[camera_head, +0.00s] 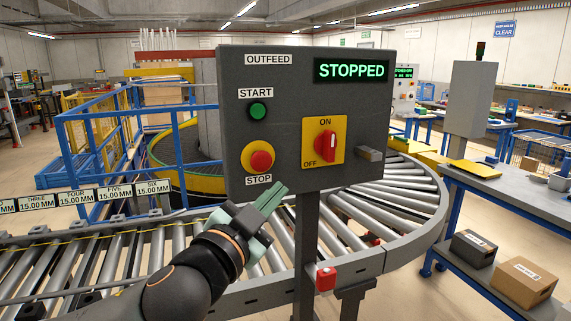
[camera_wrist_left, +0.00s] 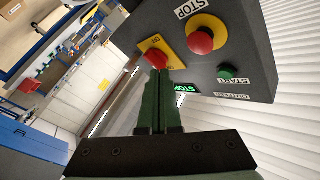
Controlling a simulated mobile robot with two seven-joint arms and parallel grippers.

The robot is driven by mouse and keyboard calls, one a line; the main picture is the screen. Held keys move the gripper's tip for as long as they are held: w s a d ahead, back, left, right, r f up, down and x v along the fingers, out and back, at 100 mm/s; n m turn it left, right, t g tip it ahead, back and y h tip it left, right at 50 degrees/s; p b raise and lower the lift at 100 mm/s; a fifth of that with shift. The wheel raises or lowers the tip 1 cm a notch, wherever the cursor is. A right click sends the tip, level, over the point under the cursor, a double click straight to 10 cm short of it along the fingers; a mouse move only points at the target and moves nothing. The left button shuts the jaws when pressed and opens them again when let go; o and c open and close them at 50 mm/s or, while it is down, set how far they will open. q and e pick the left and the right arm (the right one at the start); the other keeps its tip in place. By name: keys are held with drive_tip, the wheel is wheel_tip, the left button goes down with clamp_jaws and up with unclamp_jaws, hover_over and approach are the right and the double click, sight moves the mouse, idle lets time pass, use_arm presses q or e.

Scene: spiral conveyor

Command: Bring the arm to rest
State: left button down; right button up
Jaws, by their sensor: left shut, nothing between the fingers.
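The grey OUTFEED control panel (camera_head: 300,80) stands on a post in front of the conveyor, and its display (camera_head: 351,70) reads STOPPED in green. It carries a green START button (camera_head: 257,111), a red STOP button (camera_head: 261,160) on a yellow ring, and a red ON/OFF rotary switch (camera_head: 326,143) on a yellow plate. My left gripper (camera_head: 276,196) is shut and empty, just below the panel's lower edge in the head view. In the left wrist view its closed fingers (camera_wrist_left: 160,85) point toward the panel (camera_wrist_left: 235,60), overlapping it near the red switch (camera_wrist_left: 156,58); contact cannot be told. My right gripper is not in view.
A curved roller conveyor (camera_head: 400,205) runs behind and below the panel. A small red box (camera_head: 326,278) is fixed by the post. Blue railings (camera_head: 100,150) stand at the left. A workbench (camera_head: 525,185) at the right has a black box (camera_head: 473,249) and cardboard box (camera_head: 524,282) beneath.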

use_arm(q)
drive_tip(key=s+a+f+n+g+y, duration=0.1)
drive_tip(key=s+f+n+g, duration=0.15)
drive_tip(key=f, duration=1.25)
drive_tip(key=s+a+f+n+g, duration=0.1)
drive_tip(key=f+n+g, duration=0.15)
drive_tip(key=f, duration=1.15)
drive_tip(key=s+a+f+n+g+y, duration=0.1)
drive_tip(key=s+a+f, duration=0.2)
drive_tip(key=s+f, duration=0.4)
drive_tip(key=s+a+f+n+g+y+p, duration=0.1)
drive_tip(key=s+a+f, duration=0.2)
drive_tip(key=s+f, duration=0.3)
drive_tip(key=s+a+f+n+g+y, duration=0.1)
drive_tip(key=s+a+f+n, duration=0.1)
drive_tip(key=s+f, duration=0.5)
wheel_tip(320, 180, down, 3)
drive_tip(key=shift+s+a+r+g, duration=0.1)
drive_tip(key=shift+s+a+g, duration=0.2)
drive_tip(key=shift+a, duration=0.25)
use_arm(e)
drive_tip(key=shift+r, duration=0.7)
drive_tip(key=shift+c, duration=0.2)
